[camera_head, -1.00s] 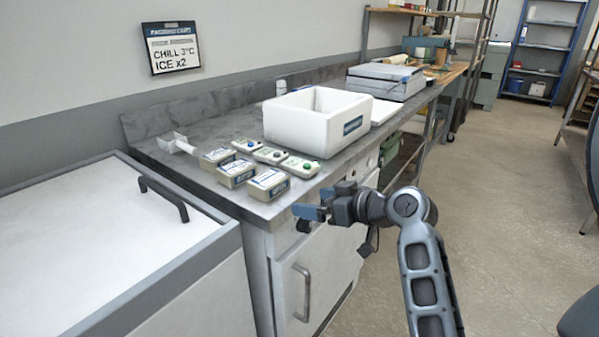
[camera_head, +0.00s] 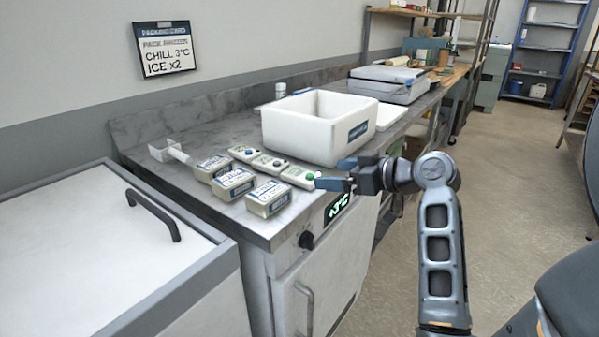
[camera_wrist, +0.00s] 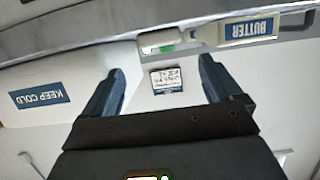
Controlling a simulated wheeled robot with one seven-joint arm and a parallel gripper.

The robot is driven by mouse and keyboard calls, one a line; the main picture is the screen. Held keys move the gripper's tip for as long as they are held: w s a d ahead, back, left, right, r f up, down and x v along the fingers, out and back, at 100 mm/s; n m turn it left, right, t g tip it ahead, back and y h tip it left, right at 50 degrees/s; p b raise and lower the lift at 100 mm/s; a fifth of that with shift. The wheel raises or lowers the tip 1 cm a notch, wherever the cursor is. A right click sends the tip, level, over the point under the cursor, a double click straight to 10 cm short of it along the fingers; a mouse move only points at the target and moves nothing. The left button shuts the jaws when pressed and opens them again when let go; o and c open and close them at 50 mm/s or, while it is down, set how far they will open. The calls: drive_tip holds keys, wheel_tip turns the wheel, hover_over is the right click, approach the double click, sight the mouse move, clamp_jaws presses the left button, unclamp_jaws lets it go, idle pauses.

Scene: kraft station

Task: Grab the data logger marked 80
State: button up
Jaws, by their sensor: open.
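Three small pale data loggers lie in a row on the grey bench in the head view: one with a blue button (camera_head: 243,153), one with a dark button (camera_head: 269,163) and one with a green button (camera_head: 299,174). Their markings are too small to read, so I cannot tell which is 80. My gripper (camera_head: 336,174) is open and empty, with blue fingers, just right of the green-button logger at the bench's front edge. In the wrist view my gripper (camera_wrist: 160,85) has a logger with a green part (camera_wrist: 158,43) beyond its fingers, partly cut by glare.
A white open box (camera_head: 300,138) stands behind the loggers. A white scoop-like item (camera_head: 170,151) lies at the left. A wall card (camera_head: 166,48) reads CHILL 3°C, ICE x2.

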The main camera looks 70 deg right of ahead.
sight(309, 174)
drive_tip(key=x, duration=0.8)
drive_tip(key=shift+a+f+p, duration=0.1)
drive_tip(key=shift+p, duration=0.3)
drive_tip(key=shift+s, duration=0.1)
drive_tip(key=c, duration=1.1)
